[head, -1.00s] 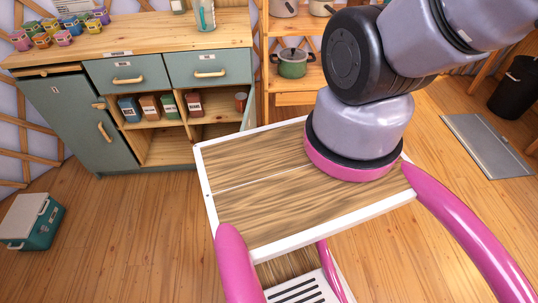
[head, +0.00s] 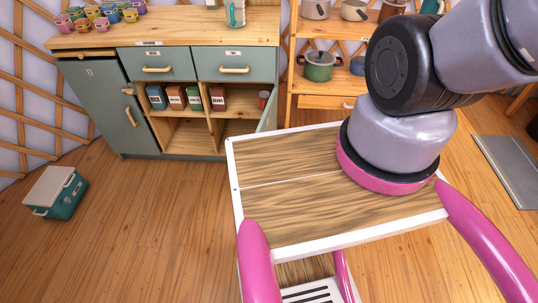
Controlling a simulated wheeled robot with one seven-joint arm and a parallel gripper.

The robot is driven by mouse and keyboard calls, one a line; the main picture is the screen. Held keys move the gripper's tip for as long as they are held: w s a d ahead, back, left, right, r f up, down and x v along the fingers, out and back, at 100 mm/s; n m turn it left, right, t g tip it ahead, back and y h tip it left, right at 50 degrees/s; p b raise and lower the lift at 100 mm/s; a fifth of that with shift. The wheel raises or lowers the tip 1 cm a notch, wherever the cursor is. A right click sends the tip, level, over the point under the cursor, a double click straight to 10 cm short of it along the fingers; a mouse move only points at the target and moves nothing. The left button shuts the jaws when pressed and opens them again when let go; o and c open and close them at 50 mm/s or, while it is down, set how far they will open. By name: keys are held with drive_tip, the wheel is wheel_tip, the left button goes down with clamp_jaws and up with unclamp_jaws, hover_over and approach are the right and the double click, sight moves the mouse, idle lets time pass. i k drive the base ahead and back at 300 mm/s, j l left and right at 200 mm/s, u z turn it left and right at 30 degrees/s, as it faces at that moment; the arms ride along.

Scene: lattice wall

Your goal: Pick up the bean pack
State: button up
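A dark red-brown pack (head: 217,98) with a white label that seems to read "BEANS" stands upright on the upper open shelf of the green and wood cabinet (head: 165,137). It is in the right-hand compartment, just right of the divider. Three more packs stand left of it: a blue one (head: 156,97), a brown one (head: 176,97) and a green one (head: 194,99). My arm is folded at the right of the head view. My gripper is out of the picture, so its state does not show.
A jar (head: 263,100) stands at the shelf's right end, beside the open right cabinet door (head: 268,110). A wooden rack (head: 301,104) with a green pot (head: 319,66) stands right of the cabinet. A teal cooler (head: 62,200) sits on the floor at left. The floor before the cabinet is clear.

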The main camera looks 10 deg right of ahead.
sight(217, 93)
drive_tip(key=j+z, duration=0.2)
drive_tip(key=j, duration=0.45)
drive_tip(key=j+z, duration=0.2)
drive_tip(key=j, duration=0.5)
drive_tip(key=j+z, duration=0.15)
drive_tip(key=j, duration=0.5)
drive_tip(key=k+j+z, duration=0.2)
drive_tip(key=j, duration=0.45)
drive_tip(key=j+z, duration=0.35)
drive_tip(key=j, duration=0.9)
drive_tip(key=i+j, duration=0.15)
drive_tip(key=i, duration=0.2)
drive_tip(key=i+j, duration=0.15)
drive_tip(key=i, duration=0.2)
